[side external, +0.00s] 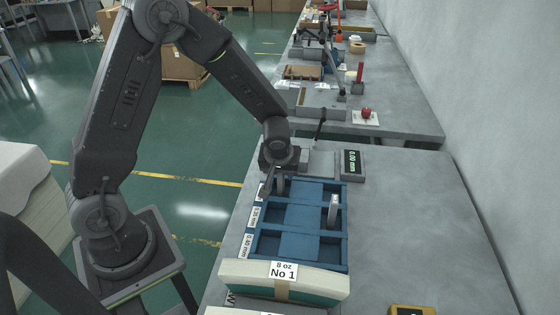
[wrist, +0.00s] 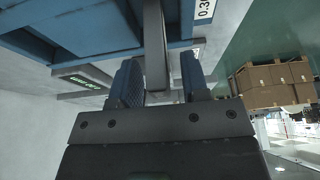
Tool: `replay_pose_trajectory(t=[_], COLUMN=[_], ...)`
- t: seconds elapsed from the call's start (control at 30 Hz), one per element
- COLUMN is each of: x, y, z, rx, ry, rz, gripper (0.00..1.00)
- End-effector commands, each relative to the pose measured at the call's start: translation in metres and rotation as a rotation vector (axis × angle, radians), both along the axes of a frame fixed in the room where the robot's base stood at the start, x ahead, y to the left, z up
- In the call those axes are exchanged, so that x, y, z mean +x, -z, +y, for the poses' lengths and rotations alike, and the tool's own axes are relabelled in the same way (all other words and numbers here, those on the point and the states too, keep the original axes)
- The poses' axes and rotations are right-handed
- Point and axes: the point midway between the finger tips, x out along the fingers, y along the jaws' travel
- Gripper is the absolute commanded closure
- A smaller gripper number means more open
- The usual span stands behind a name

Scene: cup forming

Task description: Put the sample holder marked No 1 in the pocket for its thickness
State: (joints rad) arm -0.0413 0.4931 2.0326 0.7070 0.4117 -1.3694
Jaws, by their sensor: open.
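A blue pocketed tray (side external: 286,267) lies on the grey table, with white thickness labels along its left edge. My gripper (side external: 273,190) is low over the tray's far left pocket. In the wrist view my jaws (wrist: 158,88) stand open on either side of a grey upright piece (wrist: 154,45), which reaches into the tray; I cannot tell if they touch it. No number shows on this piece. Another grey upright piece (side external: 333,210) stands in a right-hand pocket. The "8 oz No 1" label (side external: 284,270) is on a cream and green block (side external: 325,283) in front of the tray.
A gauge display (side external: 352,163) reading 0.00 mm stands behind the tray, beside a grey base. A yellow device (side external: 412,310) sits at the front right edge of the picture. The table right of the tray is clear. A second bench with tools stands further back.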

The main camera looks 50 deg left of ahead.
Motion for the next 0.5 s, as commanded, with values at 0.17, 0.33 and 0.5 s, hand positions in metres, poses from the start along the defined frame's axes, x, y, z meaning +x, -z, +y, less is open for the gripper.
replay_pose_trajectory(t=[0.17,0.33,0.5], x=[-0.008,-0.018,-0.026], y=[-0.032,-0.066,-0.091], z=[-0.010,-0.020,-0.027], rx=[0.000,0.000,-0.001], ry=[0.002,0.001,0.001], rz=[-0.006,-0.007,-0.003], gripper=[0.58,0.58,0.58])
